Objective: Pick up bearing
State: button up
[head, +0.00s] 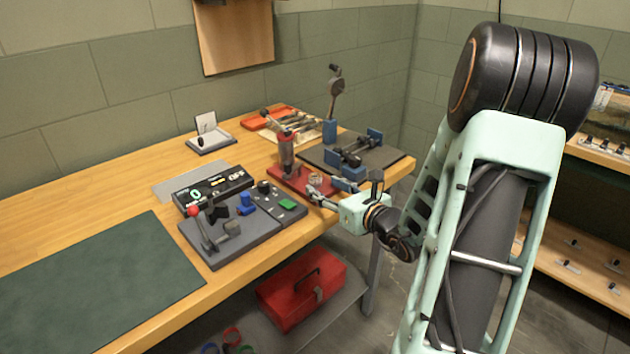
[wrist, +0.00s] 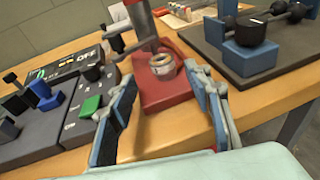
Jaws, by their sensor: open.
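The bearing (wrist: 163,65), a small silvery metal ring, sits on the red base (wrist: 162,93) of a press-like tool in the wrist view. In the head view the bearing (head: 314,178) shows small on the same red base, partly crowded by the tool and my gripper. My gripper (wrist: 161,82) is open and empty. Its two blue-padded fingers stand to the left and right, with the bearing just beyond and between the tips, apart from them. In the head view my gripper (head: 326,188) is low at the table's front edge, beside the red base.
A dark control box (head: 240,228) with a red-knobbed lever and green button lies left of the red base. A dark plate with blue blocks and a bar (head: 352,155) lies right and behind. The tool's upright column (head: 286,155) rises behind the bearing. The green mat (head: 95,285) is bare.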

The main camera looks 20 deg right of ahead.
aim_at(318, 179)
jog(key=x, duration=0.6)
jog(key=shift+d+r, duration=0.2)
jog(key=shift+r, duration=0.05)
grip_shut()
jog(key=shift+r, duration=0.2)
